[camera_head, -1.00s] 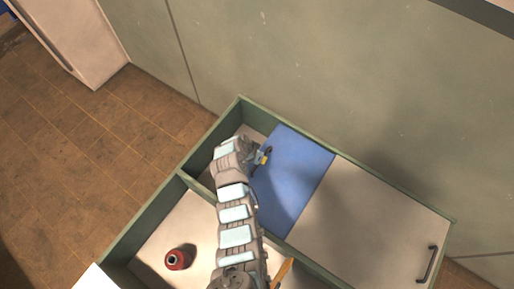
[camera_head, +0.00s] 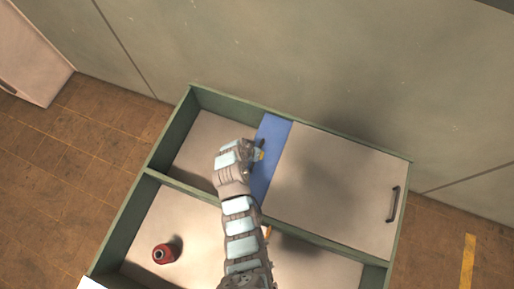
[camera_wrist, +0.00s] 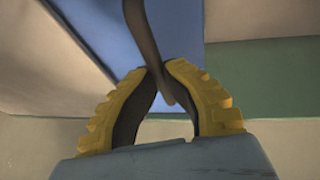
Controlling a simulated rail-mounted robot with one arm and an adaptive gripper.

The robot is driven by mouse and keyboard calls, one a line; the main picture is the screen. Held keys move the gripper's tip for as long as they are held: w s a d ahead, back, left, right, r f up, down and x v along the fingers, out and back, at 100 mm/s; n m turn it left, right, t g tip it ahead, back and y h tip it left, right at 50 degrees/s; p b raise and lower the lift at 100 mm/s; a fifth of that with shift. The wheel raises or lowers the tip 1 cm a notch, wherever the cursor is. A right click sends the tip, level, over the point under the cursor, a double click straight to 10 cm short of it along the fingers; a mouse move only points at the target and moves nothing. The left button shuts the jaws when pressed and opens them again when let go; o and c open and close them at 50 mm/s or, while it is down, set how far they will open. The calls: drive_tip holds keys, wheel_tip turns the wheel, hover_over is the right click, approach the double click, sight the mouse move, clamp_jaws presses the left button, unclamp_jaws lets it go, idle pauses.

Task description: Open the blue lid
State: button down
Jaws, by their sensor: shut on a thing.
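The blue lid (camera_head: 274,136) shows as a narrow strip in the rear compartment of the green-framed box, beside the left edge of a pale lid. Its surface also fills the upper middle of the wrist view (camera_wrist: 95,35). My gripper (camera_head: 259,154) is at the strip's left edge. In the wrist view its yellow-backed fingers (camera_wrist: 158,82) are shut on the dark handle (camera_wrist: 146,40) of the blue lid. The handle's lower end sits between the fingertips. My arm hides the strip's near left part in the head view.
The pale lid (camera_head: 330,185) with a dark handle (camera_head: 393,204) covers the rear compartment's right part. Its left part (camera_head: 200,138) is open and bare. A red round object (camera_head: 165,253) sits in the front compartment, beyond a green divider (camera_head: 180,188). A wall stands behind.

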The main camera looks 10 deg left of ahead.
drive_tip(key=shift+s+f, duration=0.1)
drive_tip(key=shift+f, duration=0.05)
drive_tip(key=c, duration=1.1)
unclamp_jaws()
drive_tip(key=shift+d, duration=0.1)
drive_tip(key=shift+r, duration=0.45)
drive_tip(key=shift+v, duration=5.7)
drive_tip(key=shift+f, duration=0.1)
